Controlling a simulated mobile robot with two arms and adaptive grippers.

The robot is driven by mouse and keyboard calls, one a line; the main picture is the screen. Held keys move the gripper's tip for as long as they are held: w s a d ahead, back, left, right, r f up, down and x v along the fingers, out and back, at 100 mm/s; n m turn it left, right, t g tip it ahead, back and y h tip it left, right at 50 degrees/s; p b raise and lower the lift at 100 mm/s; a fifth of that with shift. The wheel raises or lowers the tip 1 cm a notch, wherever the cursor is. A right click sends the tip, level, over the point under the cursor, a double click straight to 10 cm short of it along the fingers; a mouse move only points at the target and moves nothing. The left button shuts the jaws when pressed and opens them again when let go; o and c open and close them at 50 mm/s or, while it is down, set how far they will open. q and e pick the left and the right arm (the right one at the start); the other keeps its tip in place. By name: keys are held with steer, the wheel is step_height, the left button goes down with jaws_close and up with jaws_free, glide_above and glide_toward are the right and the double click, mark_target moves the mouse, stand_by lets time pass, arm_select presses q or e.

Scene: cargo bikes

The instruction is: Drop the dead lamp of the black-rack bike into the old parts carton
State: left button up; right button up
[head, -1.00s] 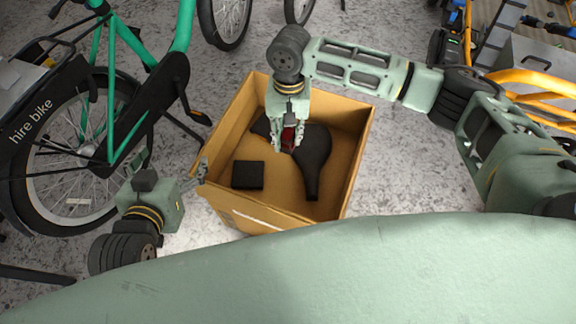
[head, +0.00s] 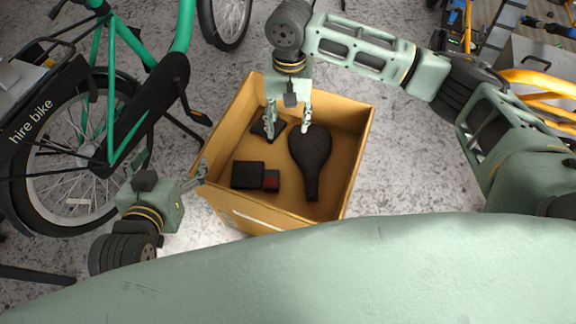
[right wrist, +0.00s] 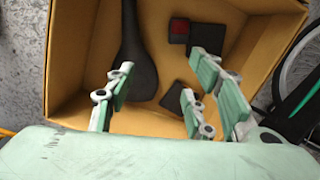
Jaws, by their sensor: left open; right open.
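The lamp (head: 271,181), a small black block with a red face, lies on the floor of the old parts carton (head: 357,150), against a black box. It also shows in the right wrist view (right wrist: 179,31). My right gripper (head: 288,130) is open and empty above the carton's far part, apart from the lamp. Its spread fingers show in the right wrist view (right wrist: 155,88). My left gripper (head: 171,165) is open and empty by the carton's left corner, one finger close to the rim.
The carton also holds a black saddle (head: 311,160), the black box (head: 247,175) and a flat black piece (head: 259,127). A green hire bike (head: 110,90) stands at the left. Orange tubing (head: 530,78) is at the right. Grey floor is free right of the carton.

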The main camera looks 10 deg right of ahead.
step_height(320, 180, up, 7)
steer(key=shift+w, duration=0.4)
steer(key=shift+d+f, duration=0.1)
